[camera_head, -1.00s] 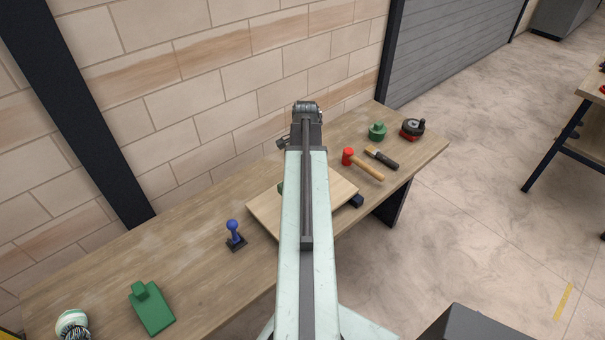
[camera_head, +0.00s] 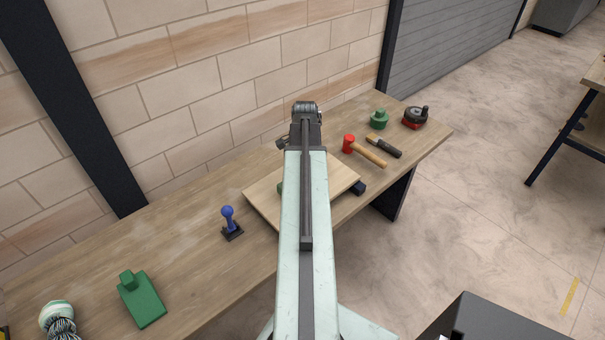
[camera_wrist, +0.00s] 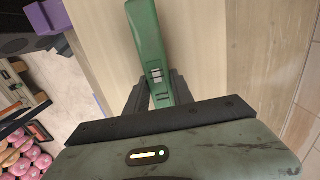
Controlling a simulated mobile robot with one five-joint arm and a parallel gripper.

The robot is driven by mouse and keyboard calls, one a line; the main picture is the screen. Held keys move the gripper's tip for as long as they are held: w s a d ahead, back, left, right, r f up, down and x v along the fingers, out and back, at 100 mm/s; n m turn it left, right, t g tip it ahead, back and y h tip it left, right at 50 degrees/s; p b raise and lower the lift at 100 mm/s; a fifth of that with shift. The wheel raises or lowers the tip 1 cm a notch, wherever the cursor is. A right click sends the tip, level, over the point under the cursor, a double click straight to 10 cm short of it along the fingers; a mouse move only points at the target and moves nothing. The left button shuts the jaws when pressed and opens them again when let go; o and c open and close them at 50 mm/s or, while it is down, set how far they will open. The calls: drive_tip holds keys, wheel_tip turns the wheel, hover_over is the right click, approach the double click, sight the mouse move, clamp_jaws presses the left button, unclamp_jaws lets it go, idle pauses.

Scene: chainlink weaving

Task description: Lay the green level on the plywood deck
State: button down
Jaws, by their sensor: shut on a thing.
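The green level (camera_wrist: 147,40) is long and narrow, with a small vial window near my gripper. My gripper (camera_wrist: 154,95) is shut on it in the wrist view, with one dark finger on each side. The pale plywood deck (camera_wrist: 205,45) lies beneath the level there. In the head view the deck (camera_head: 262,197) lies on the workbench, partly hidden behind my arm. Only a sliver of green (camera_head: 280,188) shows beside the arm there. I cannot tell whether the level touches the deck.
The workbench (camera_head: 185,245) stands along a block wall. A blue-handled tool (camera_head: 228,213), a green block-shaped thing (camera_head: 141,300) and a ball of cords (camera_head: 58,318) are left of the deck. A red-headed mallet (camera_head: 349,143), a dark-handled tool (camera_head: 385,147) and a green canister (camera_head: 379,119) are right.

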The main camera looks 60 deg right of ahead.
drive_tip(key=shift+f+b, duration=0.3)
drive_tip(key=shift+b, duration=0.05)
drive_tip(key=c, duration=1)
unclamp_jaws()
drive_tip(key=shift+r, duration=0.1)
wheel_tip(320, 180, up, 8)
drive_tip(key=p, duration=0.8)
drive_tip(key=shift+d, duration=0.1)
